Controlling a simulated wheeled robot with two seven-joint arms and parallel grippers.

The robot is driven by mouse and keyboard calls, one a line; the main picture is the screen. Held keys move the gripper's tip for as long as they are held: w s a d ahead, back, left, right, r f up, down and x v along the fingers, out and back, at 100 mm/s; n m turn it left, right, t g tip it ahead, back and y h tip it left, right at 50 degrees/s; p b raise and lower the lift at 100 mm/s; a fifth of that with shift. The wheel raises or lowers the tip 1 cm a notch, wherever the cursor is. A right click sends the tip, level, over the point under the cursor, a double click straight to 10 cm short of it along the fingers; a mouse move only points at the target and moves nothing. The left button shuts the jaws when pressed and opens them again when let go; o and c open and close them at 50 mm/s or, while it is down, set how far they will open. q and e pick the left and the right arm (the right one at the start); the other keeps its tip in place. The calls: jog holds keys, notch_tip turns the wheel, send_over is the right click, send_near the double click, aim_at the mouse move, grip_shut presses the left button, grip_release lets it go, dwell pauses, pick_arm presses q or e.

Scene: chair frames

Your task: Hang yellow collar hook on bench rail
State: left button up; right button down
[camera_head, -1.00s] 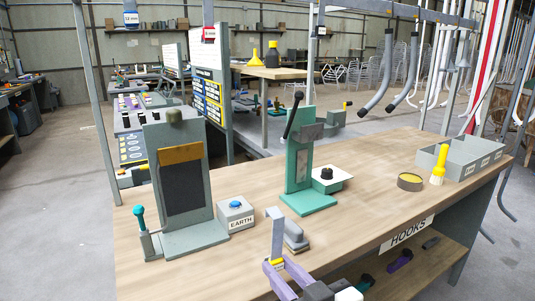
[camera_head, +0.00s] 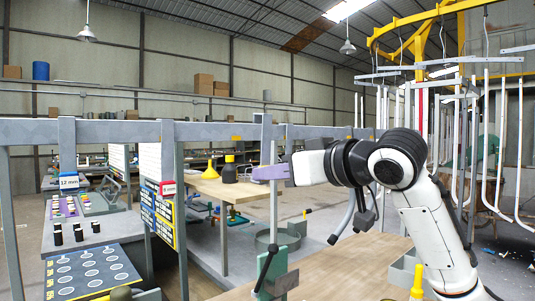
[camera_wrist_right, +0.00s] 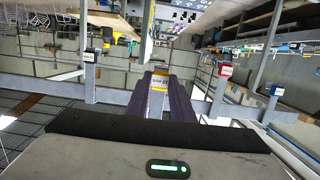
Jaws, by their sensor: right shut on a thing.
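My right gripper (camera_head: 270,173) is raised to about the height of the grey bench rail (camera_head: 205,132). Its purple fingers are shut on a flat grey upright hook (camera_head: 265,146). In the head view the hook's upper end overlaps the rail; I cannot tell whether they touch. The fingers hide its middle there. In the right wrist view the hook's yellow collar (camera_wrist_right: 159,83) shows between the purple fingers (camera_wrist_right: 160,112), with a pale label below it. The rail (camera_wrist_right: 121,97) crosses behind. My left gripper is not in view.
A blue-tagged hanger (camera_head: 69,182) and a red-tagged hanger (camera_head: 168,188) are on the rail to the left. A green press (camera_head: 272,284) stands on the wooden bench below.

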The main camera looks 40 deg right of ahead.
aim_at(267, 162)
jog(key=shift+s+d+r, duration=0.15)
jog(key=shift+s+r, duration=0.05)
jog(key=shift+r, duration=0.4)
jog(key=shift+s+d+r, duration=0.1)
jog(key=shift+s+r, duration=0.05)
jog(key=shift+r, duration=0.4)
jog(key=shift+s, duration=0.1)
jog(key=shift+w+a+f+p, duration=0.15)
jog(key=shift+w+f+p, duration=0.1)
jog(key=shift+w, duration=1.05)
jog(key=shift+w+a+f+p, duration=0.1)
jog(key=shift+w+f, duration=0.1)
jog(key=shift+w, duration=1.2)
jog(key=shift+w, duration=0.2)
